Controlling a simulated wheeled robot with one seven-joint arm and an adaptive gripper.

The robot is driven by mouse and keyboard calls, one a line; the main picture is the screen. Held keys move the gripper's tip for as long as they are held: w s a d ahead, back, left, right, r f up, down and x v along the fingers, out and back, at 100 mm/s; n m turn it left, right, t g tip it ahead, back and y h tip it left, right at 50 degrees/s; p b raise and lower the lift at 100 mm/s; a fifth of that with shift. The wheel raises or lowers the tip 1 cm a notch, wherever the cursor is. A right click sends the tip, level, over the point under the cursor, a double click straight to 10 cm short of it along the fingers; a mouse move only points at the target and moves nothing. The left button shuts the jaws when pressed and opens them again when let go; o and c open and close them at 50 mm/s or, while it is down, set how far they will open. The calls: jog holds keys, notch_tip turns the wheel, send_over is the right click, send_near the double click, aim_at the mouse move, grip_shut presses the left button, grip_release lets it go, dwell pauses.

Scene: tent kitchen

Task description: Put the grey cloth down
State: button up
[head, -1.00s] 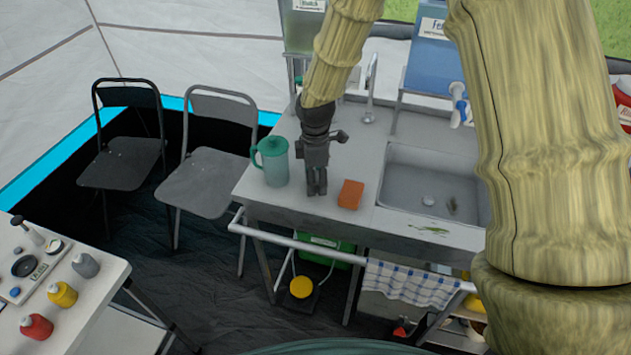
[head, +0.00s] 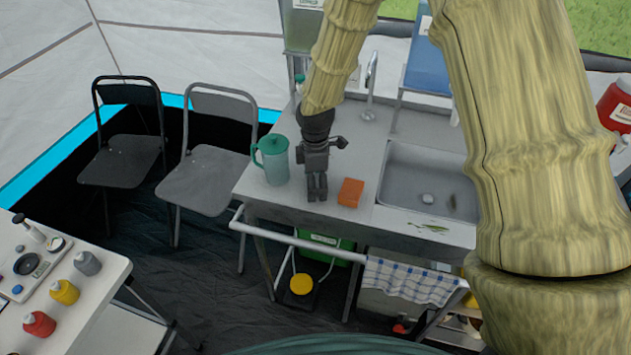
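My gripper (head: 317,194) points down over the left part of the steel sink counter (head: 345,150), between a teal-lidded jug (head: 273,162) and an orange sponge (head: 350,192). Its two fingers look close together, and no cloth shows between or below them. I cannot see a grey cloth anywhere in view. The only cloth I see is a blue-and-white checked towel (head: 410,281) hanging on the front rail. My arm hides part of the counter's right side.
The sink basin (head: 405,192) lies right of the sponge, with green scraps (head: 430,227) on its front edge. Two folding chairs (head: 207,180) stand at left. A white table (head: 95,285) with several bottles is at lower left. A red canister (head: 616,105) is at right.

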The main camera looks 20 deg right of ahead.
notch_tip(320, 180, up, 12)
jog(key=b, duration=0.2)
jog(key=shift+r, duration=0.15)
dwell(0.5)
